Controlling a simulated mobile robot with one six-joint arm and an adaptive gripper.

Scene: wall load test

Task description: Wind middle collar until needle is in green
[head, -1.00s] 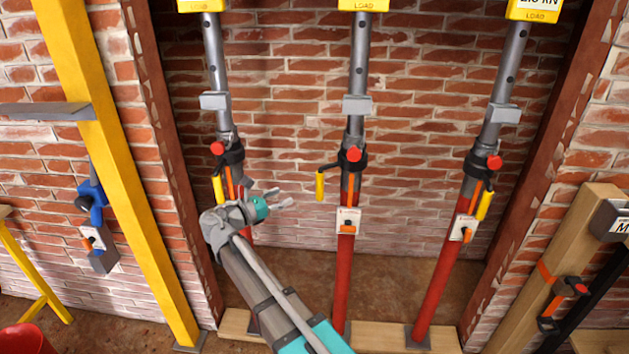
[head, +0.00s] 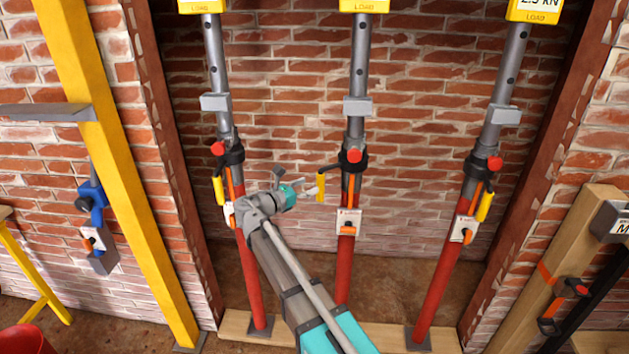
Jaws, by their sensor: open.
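The middle prop has a red lower tube (head: 345,272) and a grey upper tube (head: 360,60). Its black collar (head: 353,162) has a red knob (head: 354,155) and a handle with a yellow grip (head: 321,187) sticking out to the left. A yellow load box (head: 363,5) tops the prop, cut off by the picture's upper edge; no needle or green zone shows. My gripper (head: 313,189) is open, just left of the yellow grip and close to it. Whether its fingers touch or surround the grip cannot be told.
A left prop (head: 250,272) and a right prop (head: 437,277) stand either side with similar collars. A white plate with an orange lever (head: 348,222) sits below the middle collar. A timber sole plate (head: 385,335) runs along the floor. Brick wall lies behind.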

